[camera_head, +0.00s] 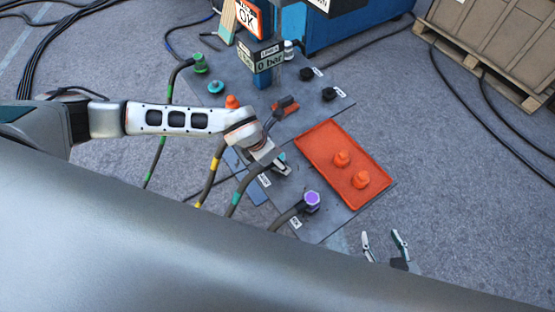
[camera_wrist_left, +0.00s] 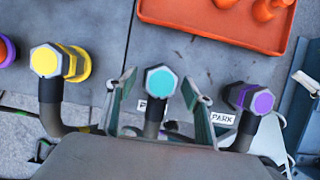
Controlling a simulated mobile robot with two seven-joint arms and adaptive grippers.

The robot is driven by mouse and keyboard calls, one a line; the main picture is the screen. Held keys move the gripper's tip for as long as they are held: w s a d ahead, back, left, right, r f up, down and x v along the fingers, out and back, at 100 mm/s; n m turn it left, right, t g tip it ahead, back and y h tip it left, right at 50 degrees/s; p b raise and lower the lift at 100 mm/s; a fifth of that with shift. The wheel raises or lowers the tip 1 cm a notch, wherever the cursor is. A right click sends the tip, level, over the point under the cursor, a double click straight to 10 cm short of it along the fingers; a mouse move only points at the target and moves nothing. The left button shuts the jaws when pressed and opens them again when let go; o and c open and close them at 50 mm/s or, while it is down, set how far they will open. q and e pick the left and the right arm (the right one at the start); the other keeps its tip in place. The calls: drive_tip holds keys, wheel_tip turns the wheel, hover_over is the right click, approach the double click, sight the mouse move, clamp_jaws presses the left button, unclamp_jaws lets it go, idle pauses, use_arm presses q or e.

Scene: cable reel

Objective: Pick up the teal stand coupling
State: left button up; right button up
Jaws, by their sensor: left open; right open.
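The teal stand coupling (camera_wrist_left: 161,82), a hexagonal-ended plug on a dark hose, stands upright in the left wrist view. My left gripper (camera_wrist_left: 158,90) is open, with one finger on each side of the coupling and a visible gap on both sides. In the head view my left gripper (camera_head: 283,167) is over the mat and largely hides the coupling. My right gripper (camera_head: 385,247) is open and empty at the lower right, away from the couplings.
A yellow coupling (camera_wrist_left: 47,60) and a purple coupling (camera_wrist_left: 258,100) flank the teal one. An orange tray (camera_head: 325,178) with two orange caps lies beyond. A teal round part (camera_head: 215,87) and green coupling (camera_head: 200,63) are on the far mat.

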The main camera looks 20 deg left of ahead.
use_arm(q)
drive_tip(key=shift+f, duration=0.15)
drive_tip(key=c, duration=1.3)
drive_tip(key=shift+w+d, duration=0.1)
